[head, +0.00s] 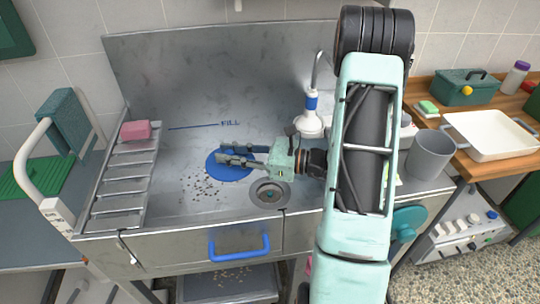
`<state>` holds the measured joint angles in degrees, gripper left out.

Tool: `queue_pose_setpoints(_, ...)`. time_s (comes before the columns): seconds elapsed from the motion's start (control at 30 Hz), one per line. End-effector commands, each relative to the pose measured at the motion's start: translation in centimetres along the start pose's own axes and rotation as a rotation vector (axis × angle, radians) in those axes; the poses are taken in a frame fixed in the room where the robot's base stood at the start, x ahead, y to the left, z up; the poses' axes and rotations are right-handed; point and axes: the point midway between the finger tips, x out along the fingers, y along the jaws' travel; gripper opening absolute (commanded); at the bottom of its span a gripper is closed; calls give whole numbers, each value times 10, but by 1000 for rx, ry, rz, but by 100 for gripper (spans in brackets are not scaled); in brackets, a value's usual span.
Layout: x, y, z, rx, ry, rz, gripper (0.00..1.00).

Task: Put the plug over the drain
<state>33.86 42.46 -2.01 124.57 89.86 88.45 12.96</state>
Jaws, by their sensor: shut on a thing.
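The plug (234,174) is a flat blue disc in the steel sink basin, left of and behind the drain. My gripper (221,153) reaches in from the right, with its fingers pointing left over the disc. It is shut on the plug, though the fingers hide the exact grip point. I cannot tell whether the disc touches the basin floor. The drain (269,194) is a round grey metal ring with a dark centre, near the basin's front edge and uncovered.
Loose brown bits (203,188) lie left of the plug. A pink sponge (135,130) sits on the slatted rack (122,180) at the left. A white and blue bottle (310,115) stands behind my arm. A grey cup (431,155) is at the right.

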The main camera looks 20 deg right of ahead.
Motion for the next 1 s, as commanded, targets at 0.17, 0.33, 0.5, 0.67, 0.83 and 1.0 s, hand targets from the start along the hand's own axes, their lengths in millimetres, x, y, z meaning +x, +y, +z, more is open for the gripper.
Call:
queue_pose_setpoints(0.17,-2,0,40,1,0,0,0)
queue_pose_setpoints(0.33,-4,0,66,2,0,0,0)
queue_pose_setpoints(0.5,-5,0,91,2,0,0,0)
queue_pose_setpoints(0.67,-6,0,111,1,0,0,0)
queue_pose_setpoints(0.83,-6,1,122,1,-1,0,0)
queue_pose_setpoints(1.0,-6,1,124,1,-1,0,0)
